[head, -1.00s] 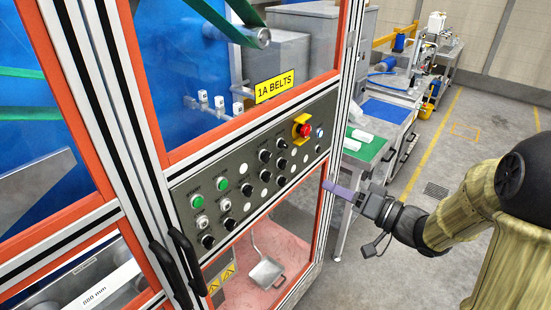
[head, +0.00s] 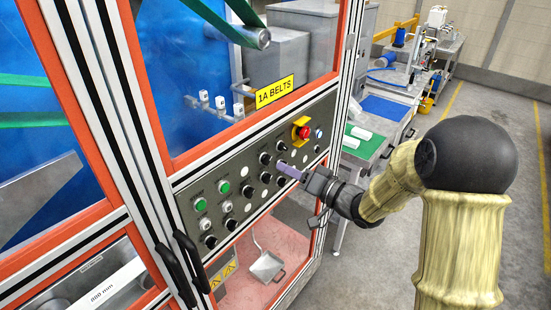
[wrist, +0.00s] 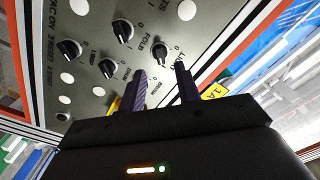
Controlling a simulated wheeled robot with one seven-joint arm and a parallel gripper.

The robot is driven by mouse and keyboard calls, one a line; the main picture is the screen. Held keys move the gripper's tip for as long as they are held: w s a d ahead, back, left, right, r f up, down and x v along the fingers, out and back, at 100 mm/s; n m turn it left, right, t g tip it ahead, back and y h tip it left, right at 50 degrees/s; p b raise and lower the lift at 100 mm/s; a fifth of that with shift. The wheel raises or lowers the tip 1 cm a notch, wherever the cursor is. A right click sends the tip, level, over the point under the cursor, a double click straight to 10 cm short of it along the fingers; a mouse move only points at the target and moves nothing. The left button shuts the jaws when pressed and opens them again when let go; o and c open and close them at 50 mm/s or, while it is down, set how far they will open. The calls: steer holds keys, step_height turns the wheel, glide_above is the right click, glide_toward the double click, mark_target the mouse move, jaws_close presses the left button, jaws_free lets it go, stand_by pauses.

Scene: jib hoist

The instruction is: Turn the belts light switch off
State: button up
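The grey control panel (head: 252,160) carries several black rotary switches, small lamps and white and green push buttons, below a yellow "1A BELTS" sign (head: 274,91). My gripper (head: 281,167) is at the right half of the panel, in front of its switches. In the wrist view its two dark fingers (wrist: 160,72) are apart, with nothing held between them. One black rotary switch (wrist: 160,52) shows just beyond and between the fingertips; contact cannot be told. Other switches sit left of it, one at upper left (wrist: 122,30). Labels are too small or turned to tell which switch is the belts light.
A red emergency stop on a yellow base (head: 302,130) sits close above my gripper on the panel. Orange-edged frame bars surround the panel. Black door handles (head: 185,265) stand at lower left. A green-topped bench (head: 363,143) is behind my arm; floor at right is clear.

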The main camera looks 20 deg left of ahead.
mark_target(266, 160)
steer(key=p+x, duration=0.1)
steer(key=x, duration=0.4)
steer(key=shift+c, duration=0.2)
jaws_close()
